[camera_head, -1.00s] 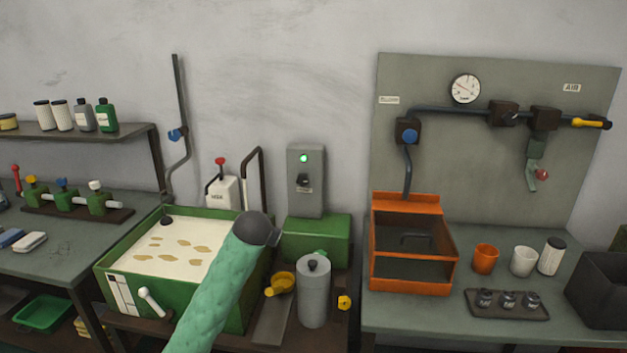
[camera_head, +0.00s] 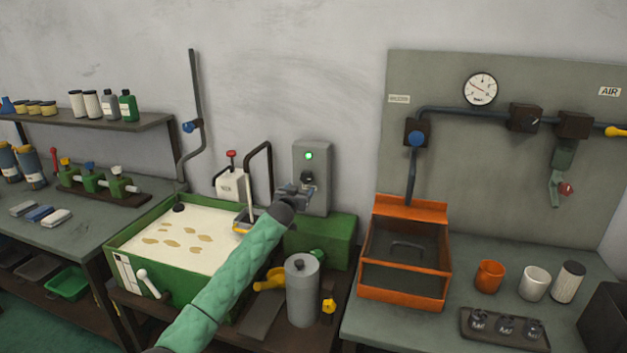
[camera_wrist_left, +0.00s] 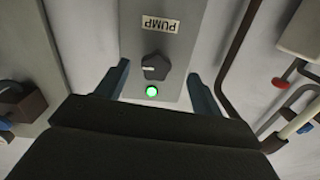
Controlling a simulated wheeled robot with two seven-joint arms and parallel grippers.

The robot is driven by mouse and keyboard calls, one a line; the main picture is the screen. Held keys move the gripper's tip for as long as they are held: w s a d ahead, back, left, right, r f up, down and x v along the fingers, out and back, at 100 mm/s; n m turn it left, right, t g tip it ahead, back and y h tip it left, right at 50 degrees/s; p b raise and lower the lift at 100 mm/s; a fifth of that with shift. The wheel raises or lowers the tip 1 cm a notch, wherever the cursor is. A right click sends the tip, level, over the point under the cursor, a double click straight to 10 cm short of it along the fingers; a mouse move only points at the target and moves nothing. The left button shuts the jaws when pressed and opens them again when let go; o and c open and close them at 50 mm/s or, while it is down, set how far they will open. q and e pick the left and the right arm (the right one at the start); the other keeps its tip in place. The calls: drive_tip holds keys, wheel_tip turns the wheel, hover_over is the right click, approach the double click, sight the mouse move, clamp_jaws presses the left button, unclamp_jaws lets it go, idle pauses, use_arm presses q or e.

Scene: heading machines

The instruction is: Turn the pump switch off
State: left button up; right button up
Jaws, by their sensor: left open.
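The pump switch is a dark rotary knob (camera_wrist_left: 155,67) on a grey box (camera_head: 325,190) fixed to the wall above a green housing. In the left wrist view the box appears upside down, with a PUMP label (camera_wrist_left: 160,25) and a lit green lamp (camera_wrist_left: 152,92); the lamp (camera_head: 309,156) also glows in the head view. My left gripper (camera_head: 305,188) is in front of the box, level with the knob. Its two fingers are spread to either side of the knob, apart from it, with nothing between them. In the head view the gripper partly covers the box's lower part. My right gripper is out of view.
A green tank (camera_head: 117,250) of pale liquid stands below left of the arm. A bent dark pipe (camera_head: 257,150) rises just left of the box. A grey cylinder (camera_head: 302,290) stands below, and an orange tray (camera_head: 402,292) is at right.

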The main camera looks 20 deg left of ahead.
sight(305, 180)
use_arm(q)
drive_tip(key=shift+n+t+h, duration=0.3)
drive_tip(key=shift+w+d+r+p, duration=0.15)
drive_tip(key=shift+w+p, duration=0.25)
drive_tip(key=shift+w, duration=0.85)
drive_tip(key=shift+w+a+r+p, duration=0.15)
drive_tip(key=shift+w+p, duration=0.25)
drive_tip(key=shift+w, duration=0.9)
drive_tip(key=shift+w+d+r+p, duration=0.2)
drive_tip(key=shift+w+p, duration=0.2)
drive_tip(key=shift+w, duration=0.85)
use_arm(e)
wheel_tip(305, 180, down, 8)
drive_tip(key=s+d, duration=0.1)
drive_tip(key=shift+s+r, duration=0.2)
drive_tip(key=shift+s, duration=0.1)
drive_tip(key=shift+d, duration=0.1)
use_arm(q)
drive_tip(key=shift+c, duration=0.2)
drive_tip(key=c, duration=0.9)
